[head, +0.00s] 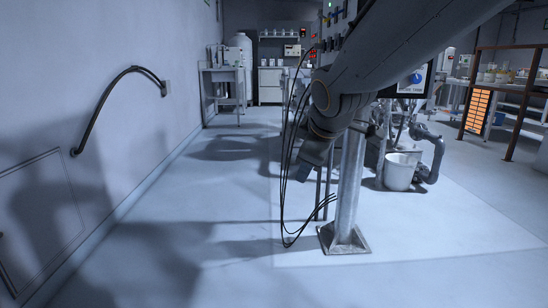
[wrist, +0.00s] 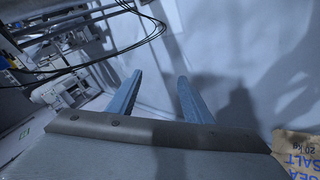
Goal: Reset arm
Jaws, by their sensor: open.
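My arm reaches across the upper right of the head view and bends down near the middle. My gripper (wrist: 158,92) shows in the wrist view as two blue-grey fingers, set apart with nothing between them. Pale wall or floor surface with shadows lies beyond the fingertips.
A metal post (head: 350,190) on a square foot plate stands beside my arm. Black cables (head: 284,190) hang there. A white bucket (head: 400,171) and dark pipe (head: 437,150) stand right. A sea salt bag (wrist: 297,150) shows lower right. The left floor is clear.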

